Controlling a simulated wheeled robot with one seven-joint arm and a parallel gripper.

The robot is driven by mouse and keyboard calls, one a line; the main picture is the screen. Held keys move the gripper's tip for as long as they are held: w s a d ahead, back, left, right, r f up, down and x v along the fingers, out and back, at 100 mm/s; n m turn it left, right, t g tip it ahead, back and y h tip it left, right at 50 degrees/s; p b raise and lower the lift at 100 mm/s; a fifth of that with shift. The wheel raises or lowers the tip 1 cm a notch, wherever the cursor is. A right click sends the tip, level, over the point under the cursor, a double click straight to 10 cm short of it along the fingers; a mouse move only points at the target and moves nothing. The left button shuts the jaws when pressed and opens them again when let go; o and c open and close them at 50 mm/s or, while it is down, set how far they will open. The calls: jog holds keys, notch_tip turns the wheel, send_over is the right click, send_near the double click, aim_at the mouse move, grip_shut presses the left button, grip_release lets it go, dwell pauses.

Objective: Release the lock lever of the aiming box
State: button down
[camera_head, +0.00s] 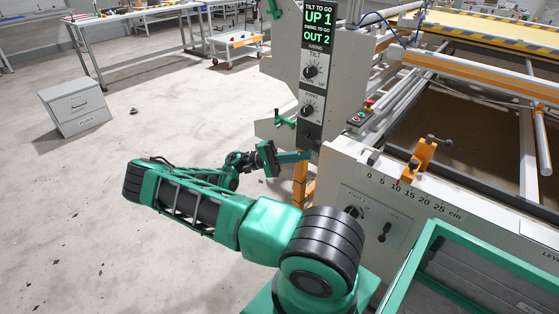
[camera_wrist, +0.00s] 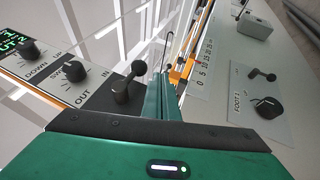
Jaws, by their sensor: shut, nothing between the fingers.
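The aiming box (camera_head: 313,75) is a tall grey box with a dark front panel. Its green display reads tilt to go UP 1, swing to go OUT 2. Below it are a tilt knob (camera_head: 310,71) and a swing knob (camera_head: 308,110). In the wrist view a dark lever (camera_wrist: 125,88) with a rounded hub sits on the panel beyond the swing knob (camera_wrist: 75,71). My gripper (camera_head: 306,156) is shut and empty at the box's lower end. In the wrist view its fingers (camera_wrist: 160,95) are just right of the lever; I cannot tell whether they touch.
A white panel (camera_head: 460,217) with a centimetre scale and an orange stop (camera_head: 421,160) stands to the right. It carries a foot knob (camera_wrist: 268,107) and a small lever (camera_wrist: 262,74). A green-rimmed tray (camera_head: 410,268) is at lower right.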

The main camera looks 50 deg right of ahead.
jog(key=f+v, duration=0.1)
jog(key=v, duration=1)
jog(key=shift+s+f, duration=0.15)
jog(key=shift+f, duration=0.3)
jog(key=shift+r, duration=0.1)
jog(key=s+r+t+y, duration=0.6)
jog(key=s+r+y, duration=0.25)
jog(key=s, duration=0.25)
jog(key=s+a+r+n+t, duration=0.1)
jog(key=s+a+r+t, duration=0.2)
jog(key=a, duration=0.3)
jog(key=s+a+r+n+t+y, duration=0.1)
jog(key=s+a+r+t, duration=0.3)
jog(key=a+t, duration=0.1)
jog(key=s+a+r+n+t, duration=0.2)
jog(key=s+a+r+t, duration=0.1)
jog(key=a, duration=0.4)
jog(key=shift+s+r+t+y, duration=0.25)
jog(key=shift+r+t+y, duration=0.1)
jog(key=shift+r+t, duration=0.5)
